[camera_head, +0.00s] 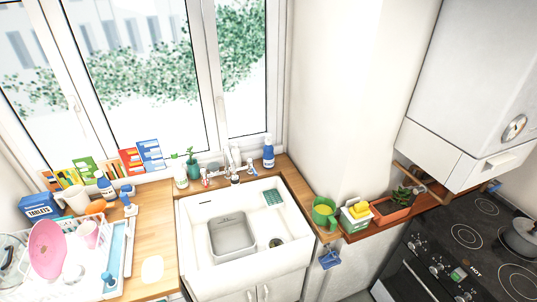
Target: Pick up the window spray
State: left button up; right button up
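A blue bottle with a pale label and light top (268,152) stands upright at the back right corner of the sink, by the window. A whitish-green bottle (180,173) stands behind the sink's left end. Another blue and white bottle (105,187) stands on the left counter near the window. Labels are too small to read, so I cannot tell which is the window spray. Neither of my grippers is in view.
The white sink (190,245) holds a grey basin (231,236). A dish rack with a pink bowl (47,248) crowds the left counter. A green mug (324,212) and a planter (392,212) line the right ledge. The stove (490,245) is at far right.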

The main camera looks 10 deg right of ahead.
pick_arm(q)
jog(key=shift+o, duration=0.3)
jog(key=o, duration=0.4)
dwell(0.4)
